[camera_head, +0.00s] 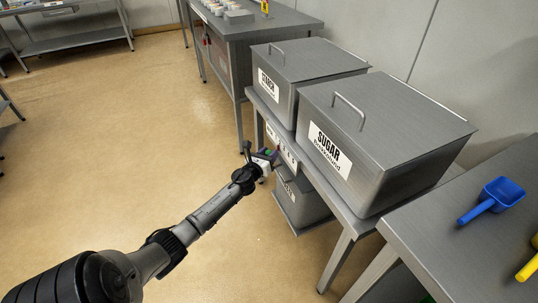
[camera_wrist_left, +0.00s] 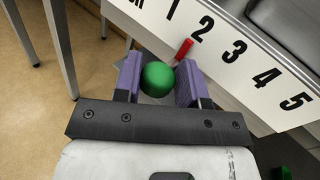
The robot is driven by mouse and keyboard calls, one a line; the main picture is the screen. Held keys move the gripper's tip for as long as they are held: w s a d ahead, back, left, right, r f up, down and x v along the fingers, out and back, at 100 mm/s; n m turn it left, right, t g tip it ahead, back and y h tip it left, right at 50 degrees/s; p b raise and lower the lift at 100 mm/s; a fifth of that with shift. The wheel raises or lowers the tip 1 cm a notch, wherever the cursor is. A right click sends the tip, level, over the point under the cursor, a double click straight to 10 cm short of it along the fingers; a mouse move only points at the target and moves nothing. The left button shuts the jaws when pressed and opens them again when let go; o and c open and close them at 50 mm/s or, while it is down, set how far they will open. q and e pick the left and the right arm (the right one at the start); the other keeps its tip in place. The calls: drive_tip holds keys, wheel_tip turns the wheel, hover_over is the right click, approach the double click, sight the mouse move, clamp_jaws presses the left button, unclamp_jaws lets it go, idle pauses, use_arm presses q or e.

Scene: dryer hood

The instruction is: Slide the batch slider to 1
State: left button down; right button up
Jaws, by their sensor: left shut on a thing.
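The batch slider has a round green knob (camera_wrist_left: 158,79) and a red pointer (camera_wrist_left: 184,49). The pointer lies below the numeral 2 on the white number strip (camera_wrist_left: 235,50), which runs from 1 to 5 in the left wrist view. My left gripper (camera_head: 268,155) is at the strip on the front of the bench. Its purple fingers (camera_wrist_left: 160,82) stand on either side of the green knob and are shut on it. The gripper body hides the lower part of the slider. My right gripper is not in view.
Two grey sugar bins (camera_head: 385,130) stand on the bench above the strip, with another bin (camera_head: 302,200) on the shelf below. A blue scoop (camera_head: 492,200) lies on the table at right. The floor at left is clear.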

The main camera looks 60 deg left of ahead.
sight(272, 140)
use_arm(q)
drive_tip(key=a, duration=0.1)
drive_tip(key=a+b, duration=0.1)
drive_tip(key=a, duration=0.1)
drive_tip(key=shift+w+a+f, duration=0.15)
drive_tip(key=shift+w+a, duration=0.05)
drive_tip(key=shift+a, duration=0.1)
drive_tip(key=shift+s, duration=0.1)
drive_tip(key=shift+d+f, duration=0.1)
drive_tip(key=c, duration=1.1)
unclamp_jaws()
drive_tip(key=o, duration=0.3)
drive_tip(key=shift+a, duration=0.25)
drive_tip(key=shift+r, duration=0.2)
drive_tip(key=shift+d+r, duration=0.1)
